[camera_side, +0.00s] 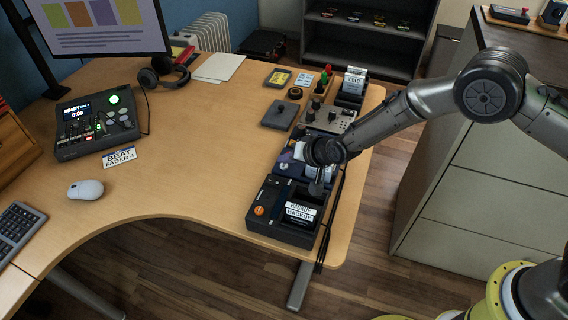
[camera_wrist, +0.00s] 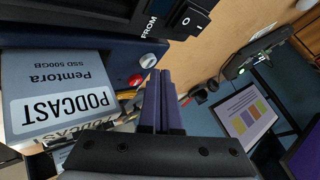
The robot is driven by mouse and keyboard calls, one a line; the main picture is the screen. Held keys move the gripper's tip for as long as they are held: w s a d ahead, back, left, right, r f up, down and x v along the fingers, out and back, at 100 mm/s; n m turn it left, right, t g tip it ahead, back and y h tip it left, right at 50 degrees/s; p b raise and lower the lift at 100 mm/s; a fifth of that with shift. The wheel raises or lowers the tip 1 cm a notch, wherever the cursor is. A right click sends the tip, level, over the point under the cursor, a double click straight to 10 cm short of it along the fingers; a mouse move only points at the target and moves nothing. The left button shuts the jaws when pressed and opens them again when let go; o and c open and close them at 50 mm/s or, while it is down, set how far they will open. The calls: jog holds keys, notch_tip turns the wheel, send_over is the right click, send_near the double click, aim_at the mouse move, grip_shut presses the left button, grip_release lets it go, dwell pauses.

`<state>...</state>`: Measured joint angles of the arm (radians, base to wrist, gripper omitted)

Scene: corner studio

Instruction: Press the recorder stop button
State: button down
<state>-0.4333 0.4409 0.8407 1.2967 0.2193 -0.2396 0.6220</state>
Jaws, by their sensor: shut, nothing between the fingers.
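A dark desk unit (camera_side: 97,126) with a small screen reading "READY" and 0:00 sits at the left of the desk. It has a lit green round button (camera_side: 114,99) and a small red button (camera_side: 88,138); which one is stop I cannot read. A dark unit with a green light (camera_wrist: 259,55) also shows at the upper right of the wrist view. My gripper (camera_side: 318,188) is at the desk's right edge, over a blue drive dock (camera_side: 282,166), far from the desk unit. Its fingers (camera_wrist: 160,78) are shut and empty, close to the dock's red and silver buttons (camera_wrist: 148,60).
A black dock (camera_side: 258,225) with "BACKUP" drives stands at the front right. A "PODCAST" drive (camera_wrist: 57,90) stands by my fingers. A "BEAT FADER 4" card (camera_side: 119,157), mouse (camera_side: 86,190) and headphones (camera_side: 163,72) lie around the desk unit. The desk middle is clear.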

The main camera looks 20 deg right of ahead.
notch_tip(320, 180, up, 6)
dwell(0.6)
dwell(0.6)
